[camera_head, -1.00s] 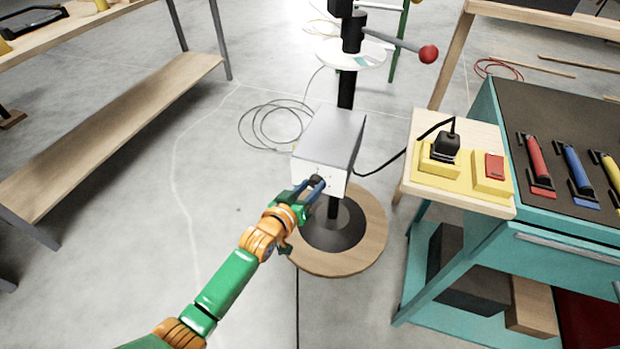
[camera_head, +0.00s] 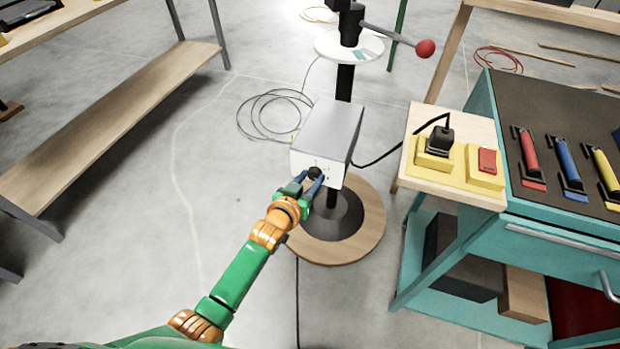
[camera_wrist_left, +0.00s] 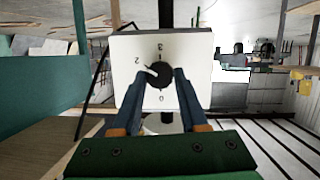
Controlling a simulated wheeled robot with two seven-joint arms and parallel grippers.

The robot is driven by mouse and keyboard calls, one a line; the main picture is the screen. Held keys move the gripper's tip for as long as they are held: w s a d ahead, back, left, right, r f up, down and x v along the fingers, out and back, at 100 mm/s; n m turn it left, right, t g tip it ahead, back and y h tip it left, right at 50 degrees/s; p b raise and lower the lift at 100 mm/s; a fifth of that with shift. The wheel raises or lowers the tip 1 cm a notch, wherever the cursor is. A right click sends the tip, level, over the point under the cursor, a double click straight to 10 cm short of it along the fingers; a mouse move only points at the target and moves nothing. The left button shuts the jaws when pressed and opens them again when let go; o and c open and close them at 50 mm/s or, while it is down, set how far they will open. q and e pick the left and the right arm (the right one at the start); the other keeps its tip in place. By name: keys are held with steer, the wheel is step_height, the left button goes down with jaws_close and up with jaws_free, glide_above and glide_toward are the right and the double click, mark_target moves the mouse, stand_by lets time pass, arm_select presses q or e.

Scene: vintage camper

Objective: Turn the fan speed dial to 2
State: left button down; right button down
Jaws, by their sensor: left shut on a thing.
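The fan speed dial (camera_wrist_left: 161,75) is a round black knob on the white front face of a grey-white box (camera_head: 333,128) on a black post. In the left wrist view its white pointer aims up and left, at or close to the mark 2 (camera_wrist_left: 138,60). The mark 3 (camera_wrist_left: 158,48) is above the dial and the mark 0 (camera_wrist_left: 161,99) below it. My left gripper (camera_wrist_left: 163,84) has its blue fingers on both sides of the dial and is shut on it. It also shows at the box's front in the head view (camera_head: 314,181). My right gripper is not in view.
The post stands on a round wooden base (camera_head: 370,240). A teal cart (camera_head: 480,262) with a power switch box (camera_head: 484,170) stands at the right. A wooden bench (camera_head: 110,125) is at the left. A cable (camera_head: 262,118) lies coiled behind the box.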

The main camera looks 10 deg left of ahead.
arm_select(q)
steer(key=shift+c, duration=2.2)
jaws_free()
steer(key=shift+s+r, duration=0.15)
steer(key=shift+s, duration=0.05)
steer(key=p+v, duration=0.2)
steer(key=v, duration=0.4)
steer(key=shift+s, duration=0.25)
steer(key=shift+a, duration=0.1)
